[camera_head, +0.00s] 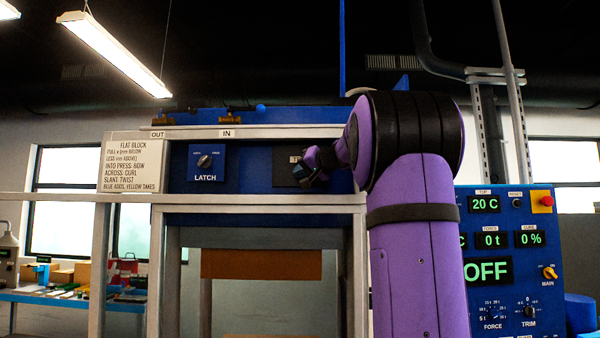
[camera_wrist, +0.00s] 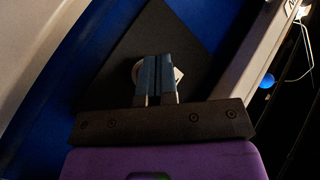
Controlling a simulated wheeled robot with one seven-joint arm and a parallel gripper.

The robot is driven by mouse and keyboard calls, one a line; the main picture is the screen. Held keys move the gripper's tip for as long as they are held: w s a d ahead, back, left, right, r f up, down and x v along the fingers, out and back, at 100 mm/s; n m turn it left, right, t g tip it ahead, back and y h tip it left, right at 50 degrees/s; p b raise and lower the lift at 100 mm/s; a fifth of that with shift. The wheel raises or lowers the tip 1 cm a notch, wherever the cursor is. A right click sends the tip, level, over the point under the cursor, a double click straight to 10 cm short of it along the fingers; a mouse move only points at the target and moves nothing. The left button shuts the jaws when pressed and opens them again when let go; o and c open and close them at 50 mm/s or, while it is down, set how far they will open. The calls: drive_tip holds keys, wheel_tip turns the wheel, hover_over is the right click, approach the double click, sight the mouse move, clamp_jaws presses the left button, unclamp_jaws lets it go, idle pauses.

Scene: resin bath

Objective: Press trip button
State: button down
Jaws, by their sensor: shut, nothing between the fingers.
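The trip button's dark plate (camera_head: 283,176) is on the blue panel, right of the latch knob. Its label shows only a first letter "T"; my gripper (camera_head: 308,174) and arm cover the rest. In the wrist view the dark square plate (camera_wrist: 150,35) appears tilted, with a pale round piece (camera_wrist: 179,74), apparently the button, showing on both sides of my fingers. My gripper (camera_wrist: 158,60) is shut and empty, its fingertips in front of that round piece. I cannot tell whether they touch it.
The latch knob (camera_head: 204,162) is on the same panel to the left. A white instruction sign (camera_head: 131,165) stands left of it. A pale frame rail (camera_head: 260,199) runs below the panel. A blue control console (camera_head: 510,270) with lit displays reading "OFF" and "20 C" stands right of my arm.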

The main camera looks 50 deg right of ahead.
drive_tip(key=shift+w+d, duration=0.1)
drive_tip(key=shift+w+d, duration=0.2)
drive_tip(key=shift+w+d, duration=0.3)
drive_tip(key=shift+d, duration=0.1)
idle(1.0)
drive_tip(key=shift+s+a, duration=0.1)
drive_tip(key=shift+a, duration=0.05)
drive_tip(key=shift+s+a, duration=0.5)
drive_tip(key=shift+a, duration=0.05)
idle(0.3)
drive_tip(key=shift+s+a, duration=1.65)
drive_tip(key=shift+a, duration=0.25)
